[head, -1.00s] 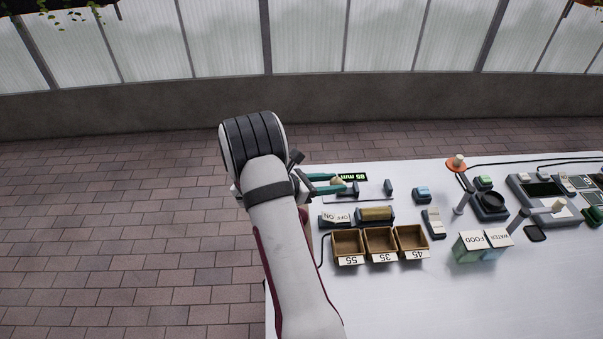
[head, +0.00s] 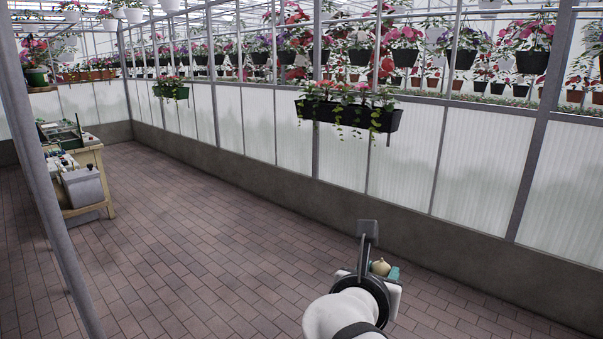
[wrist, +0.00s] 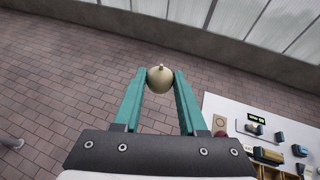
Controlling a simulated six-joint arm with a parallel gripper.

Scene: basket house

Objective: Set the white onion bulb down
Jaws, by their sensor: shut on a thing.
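The white onion bulb (wrist: 160,79) is pale cream with a short stem tip pointing up. In the wrist view it sits between the two teal fingers of my gripper (wrist: 160,82), which are shut on it near their tips. The bulb is held in the air, with the brick floor behind it. In the head view the bulb (head: 380,267) shows at the lower right beside a teal fingertip of my gripper (head: 388,270). My own wrist hides most of the gripper there.
A white table (wrist: 222,106) with devices and small wooden boxes (wrist: 268,156) lies at the lower right of the wrist view. In the head view, a wooden bench (head: 85,185) with equipment stands far left. Brick floor (head: 200,220) is open between. Flower planters (head: 348,115) hang along the wall.

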